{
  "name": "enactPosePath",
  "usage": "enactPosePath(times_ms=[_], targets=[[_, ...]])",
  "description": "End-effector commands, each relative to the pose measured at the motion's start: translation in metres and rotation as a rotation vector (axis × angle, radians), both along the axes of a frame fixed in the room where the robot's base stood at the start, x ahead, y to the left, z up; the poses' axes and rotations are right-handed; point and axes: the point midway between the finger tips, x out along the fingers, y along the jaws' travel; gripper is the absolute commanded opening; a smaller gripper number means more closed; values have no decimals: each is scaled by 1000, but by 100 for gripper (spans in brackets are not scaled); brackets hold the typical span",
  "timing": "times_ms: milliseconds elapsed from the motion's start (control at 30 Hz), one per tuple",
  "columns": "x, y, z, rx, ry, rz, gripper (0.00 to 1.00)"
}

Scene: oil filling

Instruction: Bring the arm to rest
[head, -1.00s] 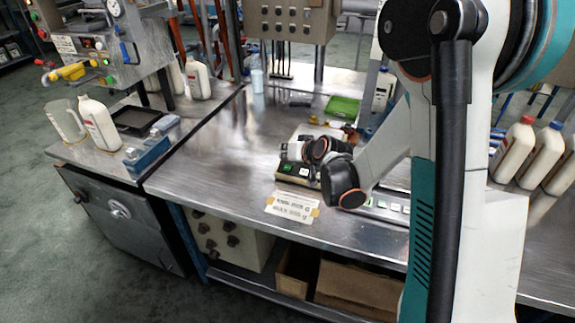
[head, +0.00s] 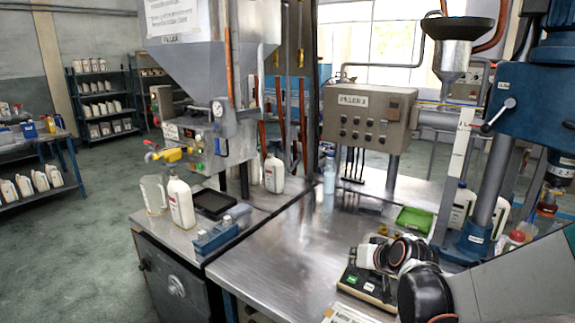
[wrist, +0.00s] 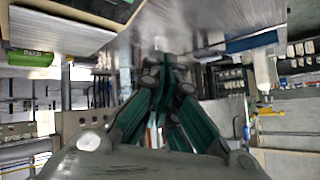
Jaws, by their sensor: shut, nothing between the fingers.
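My arm (head: 500,290) enters the head view from the lower right. Its dark, orange-ringed joints are over the right part of the steel table, in front of a small box with a green button. My gripper's fingers cannot be made out in the head view. In the wrist view, my gripper (wrist: 163,62) shows its teal fingers drawn together at the tips, with nothing held between them. I cannot tell how far the gripper is above the table.
A filler machine (head: 210,135) stands at left with a white bottle (head: 181,203) and a clear jug (head: 153,195). A control box (head: 368,118), a green tray (head: 414,220) and a blue column press (head: 525,105) stand around the table (head: 285,265). The table's middle is clear.

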Motion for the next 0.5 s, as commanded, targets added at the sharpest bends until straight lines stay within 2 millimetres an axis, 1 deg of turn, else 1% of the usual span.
enactPosePath(times_ms=[33, 200, 367, 500], targets=[[-13, 2, 10, -13, 12, 4, 0], [-54, 6, 36, -53, 56, 11, 0], [-96, 8, 54, -93, 96, 14, 0], [-134, 8, 66, -128, 130, 16, 0]])
